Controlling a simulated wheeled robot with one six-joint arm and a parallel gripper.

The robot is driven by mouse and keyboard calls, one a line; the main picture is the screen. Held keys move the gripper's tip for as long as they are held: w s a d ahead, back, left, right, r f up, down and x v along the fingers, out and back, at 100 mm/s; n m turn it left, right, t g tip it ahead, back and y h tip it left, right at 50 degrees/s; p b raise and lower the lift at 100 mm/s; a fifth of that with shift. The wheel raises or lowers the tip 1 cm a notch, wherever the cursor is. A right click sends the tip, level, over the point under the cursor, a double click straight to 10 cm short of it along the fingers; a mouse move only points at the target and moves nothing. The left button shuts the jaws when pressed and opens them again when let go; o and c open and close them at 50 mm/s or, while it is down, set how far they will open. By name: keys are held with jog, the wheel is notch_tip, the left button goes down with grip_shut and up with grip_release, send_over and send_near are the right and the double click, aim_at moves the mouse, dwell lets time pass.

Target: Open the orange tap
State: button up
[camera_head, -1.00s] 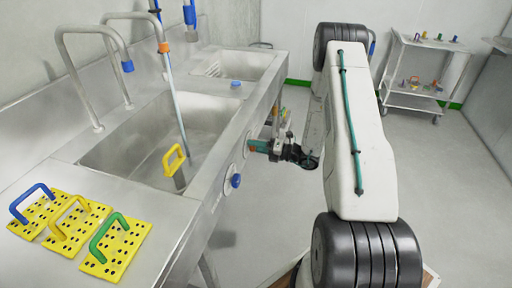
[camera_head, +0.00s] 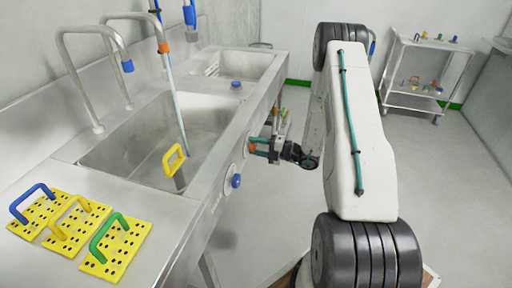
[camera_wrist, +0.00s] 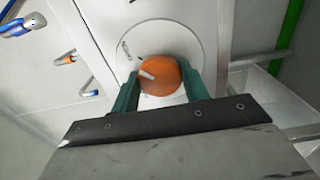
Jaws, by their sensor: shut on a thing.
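The orange tap (camera_wrist: 160,77) is a round orange knob with a pale pointer mark, set on a round white plate (camera_wrist: 187,40) on the sink's front panel. In the wrist view my gripper (camera_wrist: 158,82) has its two green fingers on either side of the knob, shut on it. In the head view my gripper (camera_head: 262,149) is at the sink front, with a bit of the orange tap (camera_head: 252,148) showing by its fingertips. The pointer mark on the knob is tilted up to the left in the wrist view.
A blue knob (camera_head: 236,181) sits nearer on the same sink front. The steel sink (camera_head: 95,158) holds a yellow-handled item (camera_head: 174,160). Yellow perforated plates (camera_head: 115,246) with coloured handles lie on the counter. A trolley (camera_head: 418,98) stands at the back right, with clear floor before it.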

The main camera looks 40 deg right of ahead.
jog(key=shift+d, duration=0.1)
jog(key=o, duration=1)
jog(key=v, duration=0.7)
jog(key=shift+s+d, duration=0.2)
jog(key=shift+s, duration=0.15)
